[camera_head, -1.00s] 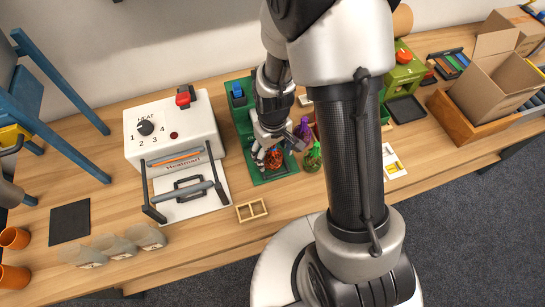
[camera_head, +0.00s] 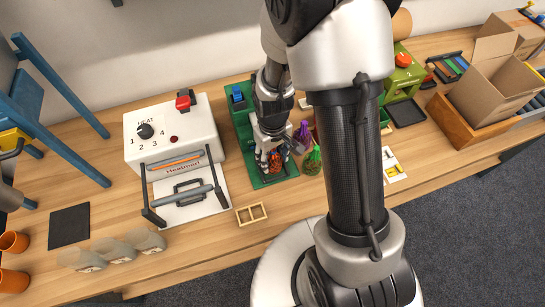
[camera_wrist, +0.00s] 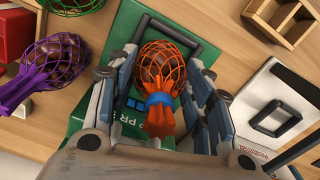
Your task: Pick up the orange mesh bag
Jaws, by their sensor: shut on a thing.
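The orange mesh bag (camera_wrist: 163,66) holds dark brown chestnuts and has a blue band around its gathered neck. It is between the fingers of my gripper (camera_wrist: 160,85) in the wrist view, over the green press plate. In the head view the orange bag (camera_head: 276,161) shows at the tip of my gripper (camera_head: 270,164), partly hidden by the fingers. My gripper is shut on the bag. I cannot tell whether the bag touches the green plate (camera_head: 268,180).
A purple mesh bag (camera_wrist: 50,68) and a green mesh bag (camera_head: 312,161) lie beside the green plate. The white heat sealer (camera_head: 177,134) stands to the left in the head view. A small wooden divided tray (camera_head: 251,213) lies near the front edge.

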